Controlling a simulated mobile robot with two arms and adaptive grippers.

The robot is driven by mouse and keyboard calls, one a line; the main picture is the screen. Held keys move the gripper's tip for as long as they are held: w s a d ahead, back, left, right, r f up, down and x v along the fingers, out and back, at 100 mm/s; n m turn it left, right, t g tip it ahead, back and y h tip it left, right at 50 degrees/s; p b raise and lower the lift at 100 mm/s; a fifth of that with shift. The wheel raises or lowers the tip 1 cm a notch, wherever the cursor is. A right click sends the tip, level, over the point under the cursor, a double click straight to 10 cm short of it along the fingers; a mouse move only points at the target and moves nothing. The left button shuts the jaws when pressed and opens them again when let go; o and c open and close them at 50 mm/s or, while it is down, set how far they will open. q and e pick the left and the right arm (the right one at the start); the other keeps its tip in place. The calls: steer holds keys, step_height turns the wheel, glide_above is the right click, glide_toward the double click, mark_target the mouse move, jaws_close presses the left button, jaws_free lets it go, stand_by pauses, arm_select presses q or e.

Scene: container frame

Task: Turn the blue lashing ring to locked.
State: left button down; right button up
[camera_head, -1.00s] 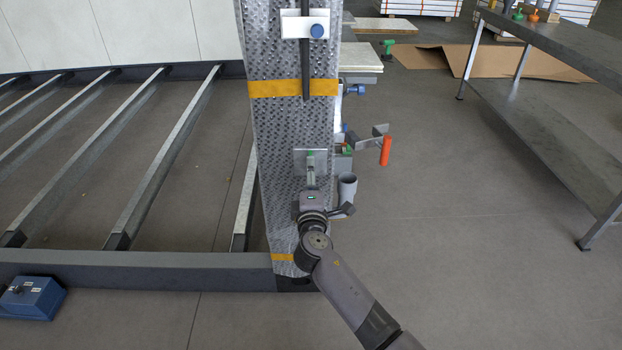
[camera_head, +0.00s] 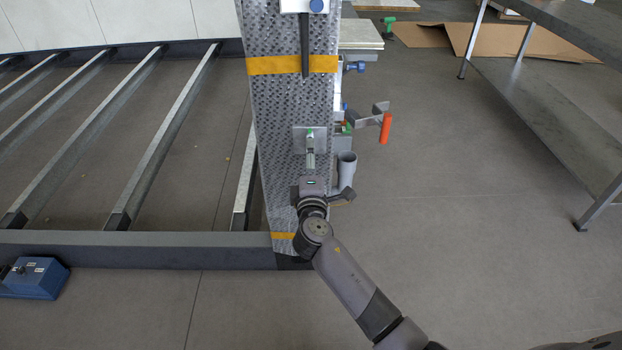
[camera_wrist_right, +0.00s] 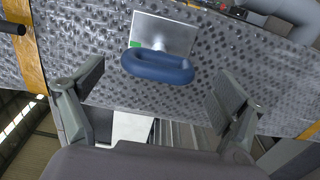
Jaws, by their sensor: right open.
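The blue lashing ring (camera_wrist_right: 157,66) is a thick oval loop, seen in the right wrist view in front of a pale metal plate (camera_wrist_right: 175,28) on the dimpled post. Its long side runs roughly across the picture. A small green mark (camera_wrist_right: 137,43) shows on the plate at the ring's upper left. My right gripper (camera_wrist_right: 160,82) is open, one finger on each side of the ring, with gaps on both sides and no contact visible. In the head view my right gripper (camera_head: 310,165) is just below the plate (camera_head: 301,131); the ring is not clearly visible there. My left gripper is out of view.
The dimpled post (camera_head: 285,110) has yellow bands and another plate at its top. A grey tube (camera_head: 346,170) and an orange handle (camera_head: 386,127) stick out on its right. A blue box (camera_head: 35,277) lies at lower left, a metal table (camera_head: 560,110) at right. Floor between is clear.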

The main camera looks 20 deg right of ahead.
steer(key=v, duration=1)
